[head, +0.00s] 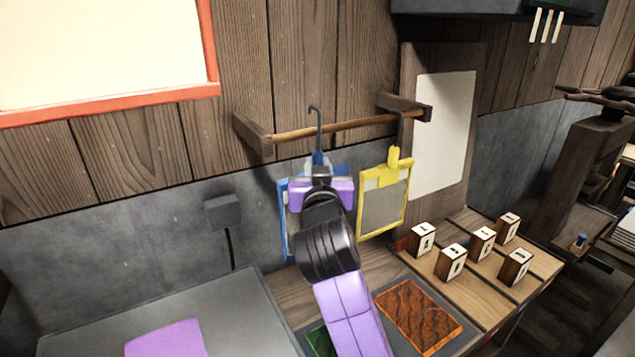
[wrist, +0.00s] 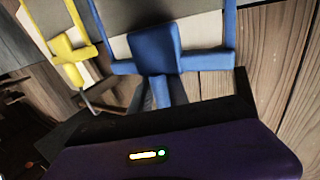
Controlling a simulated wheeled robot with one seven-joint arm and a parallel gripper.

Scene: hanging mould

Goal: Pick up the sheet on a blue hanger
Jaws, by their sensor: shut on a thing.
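The blue hanger (head: 283,219) with its sheet is largely hidden behind my arm in the head view. Its dark hook (head: 319,130) rises at the wooden rail, and I cannot tell whether it still rests on it. My gripper's fingers (wrist: 165,95) meet the blue stem below the block.
A yellow hanger (head: 360,205) with a grey sheet hangs from the rail (head: 340,127) close on the right; it also shows in the wrist view (wrist: 65,48). Several numbered blocks (head: 453,262) stand on the bench at right. A wall box (head: 223,211) is at left.

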